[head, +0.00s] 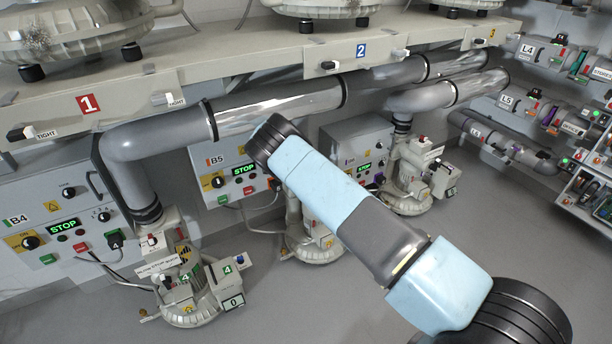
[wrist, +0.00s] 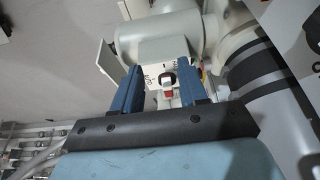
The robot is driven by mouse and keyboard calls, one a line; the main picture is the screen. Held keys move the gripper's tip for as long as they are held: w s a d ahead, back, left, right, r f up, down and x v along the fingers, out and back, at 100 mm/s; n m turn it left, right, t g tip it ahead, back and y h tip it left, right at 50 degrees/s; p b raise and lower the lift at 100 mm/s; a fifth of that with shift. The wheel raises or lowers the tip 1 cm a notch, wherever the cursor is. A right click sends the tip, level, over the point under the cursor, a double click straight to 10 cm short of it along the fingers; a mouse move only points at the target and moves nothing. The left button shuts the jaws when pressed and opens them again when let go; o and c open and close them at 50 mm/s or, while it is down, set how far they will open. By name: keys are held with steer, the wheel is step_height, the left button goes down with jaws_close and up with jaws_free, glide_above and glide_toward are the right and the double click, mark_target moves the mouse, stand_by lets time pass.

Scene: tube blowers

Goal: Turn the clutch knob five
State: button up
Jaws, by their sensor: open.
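My gripper (wrist: 160,72) is open, with two blue fingers apart in the wrist view. A small knob with black, white and red parts (wrist: 168,84) shows between the fingers, on the face of a white housing (wrist: 152,70). I cannot tell whether the fingers touch it, and no number on it is readable. In the head view the B5 panel (head: 236,168) shows a green STOP display. The blower below it (head: 318,246) is partly hidden behind my arm. My gripper is hidden in the head view, and I cannot pick out clutch knob five there.
The B4 panel (head: 65,225) and its blower (head: 188,290) stand at left. Another blower (head: 405,190) stands to the right. Thick grey pipes (head: 165,132) run under a shelf (head: 235,62). Grey floor (head: 290,310) is clear in front. In the wrist view a pipe with a dark band (wrist: 262,85) lies close at right.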

steer(key=shift+s+a, duration=0.65)
steer(key=shift+a, duration=0.35)
steer(key=shift+s+a, duration=0.6)
steer(key=shift+a, duration=0.35)
